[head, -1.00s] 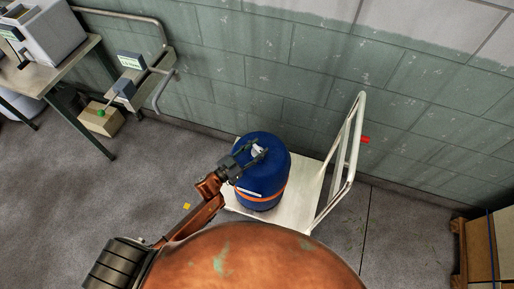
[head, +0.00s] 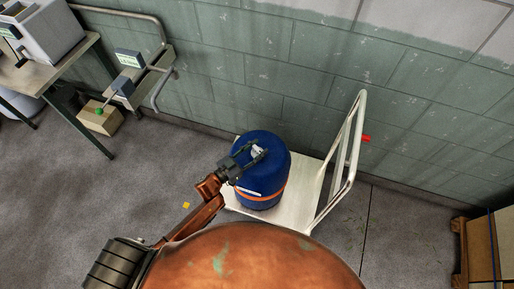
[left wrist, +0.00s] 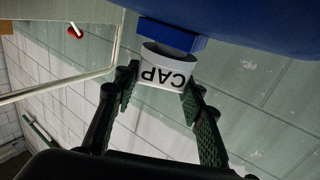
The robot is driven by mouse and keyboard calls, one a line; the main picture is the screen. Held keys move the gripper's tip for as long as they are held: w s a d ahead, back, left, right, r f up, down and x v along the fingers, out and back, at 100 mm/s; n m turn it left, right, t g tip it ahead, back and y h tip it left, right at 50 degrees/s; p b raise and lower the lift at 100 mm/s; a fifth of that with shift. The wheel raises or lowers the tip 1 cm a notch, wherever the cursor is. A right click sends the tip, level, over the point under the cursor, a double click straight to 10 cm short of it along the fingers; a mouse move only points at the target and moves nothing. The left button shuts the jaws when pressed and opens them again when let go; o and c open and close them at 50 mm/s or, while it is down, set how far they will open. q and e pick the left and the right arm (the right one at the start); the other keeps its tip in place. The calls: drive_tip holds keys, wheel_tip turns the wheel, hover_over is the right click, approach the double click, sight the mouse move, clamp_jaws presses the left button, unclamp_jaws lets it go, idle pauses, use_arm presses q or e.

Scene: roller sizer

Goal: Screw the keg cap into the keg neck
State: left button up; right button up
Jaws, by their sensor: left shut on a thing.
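The blue keg (head: 262,180) with an orange band stands upright on the white platform of a cart. Its blue top also shows in the left wrist view (left wrist: 250,22). My left gripper (head: 258,151) is over the keg's top, shut on the white keg cap (head: 257,150). In the left wrist view the cap (left wrist: 166,72), lettered CAP, sits between the fingers and against the blue keg neck (left wrist: 170,36). I cannot tell how deep the cap sits in the neck. My right gripper is not in view.
The cart's platform (head: 300,182) has a tall white handle frame (head: 350,150) to the keg's right. A tiled wall stands behind. A bench with a machine (head: 45,38) is at upper left, a cardboard box (head: 98,118) beside it. Boxes (head: 482,250) stand at lower right.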

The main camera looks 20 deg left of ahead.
use_arm(q)
drive_tip(key=shift+f, duration=0.4)
drive_tip(key=o, duration=1.2)
drive_tip(key=shift+s+a, duration=0.1)
drive_tip(key=v, duration=1.1)
drive_tip(key=shift+s+a, duration=0.15)
drive_tip(key=shift+s, duration=0.2)
